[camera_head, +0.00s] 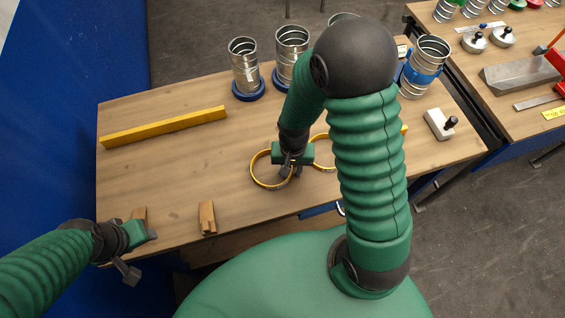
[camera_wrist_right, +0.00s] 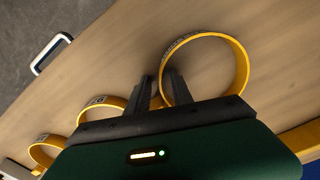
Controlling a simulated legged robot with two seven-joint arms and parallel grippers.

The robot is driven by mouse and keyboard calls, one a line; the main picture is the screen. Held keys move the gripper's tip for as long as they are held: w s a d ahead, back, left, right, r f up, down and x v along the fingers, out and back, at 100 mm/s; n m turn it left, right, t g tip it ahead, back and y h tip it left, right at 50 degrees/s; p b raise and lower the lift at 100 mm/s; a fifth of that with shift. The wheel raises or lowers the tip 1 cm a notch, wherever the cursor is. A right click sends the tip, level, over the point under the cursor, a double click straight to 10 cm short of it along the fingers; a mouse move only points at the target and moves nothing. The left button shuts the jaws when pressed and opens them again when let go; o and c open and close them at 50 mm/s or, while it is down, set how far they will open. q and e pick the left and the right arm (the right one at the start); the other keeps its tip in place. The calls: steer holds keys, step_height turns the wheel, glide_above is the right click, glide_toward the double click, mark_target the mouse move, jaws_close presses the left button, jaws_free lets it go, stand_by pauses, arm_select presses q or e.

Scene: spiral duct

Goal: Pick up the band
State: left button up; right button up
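Yellow ring-shaped bands lie on the wooden table. The nearest band (camera_head: 256,181) is at my right gripper (camera_head: 290,172). In the right wrist view this band (camera_wrist_right: 240,65) has one side of its wall between the two dark fingers (camera_wrist_right: 160,88), which stand apart, one inside the ring and one outside. Contact is not clear. A second band (camera_head: 313,164) lies just to the right, partly hidden by my right arm; it also shows in the wrist view (camera_wrist_right: 98,102), with a third band (camera_wrist_right: 45,150) beyond. My left gripper (camera_head: 141,254) is open and empty at the table's front left corner.
A yellow bar (camera_head: 165,127) lies at the back left. Metal duct pieces (camera_head: 244,65) stand along the back edge, some in blue rings. Small wooden blocks (camera_head: 207,217) sit at the front left. A white block (camera_head: 437,124) is at the right. The left middle is clear.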

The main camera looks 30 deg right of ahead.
steer(key=shift+a+r, duration=0.15)
steer(key=shift+a, duration=0.2)
jaws_close()
steer(key=shift+s+d, duration=0.1)
steer(key=shift+d, duration=0.35)
steer(key=shift+a, duration=0.2)
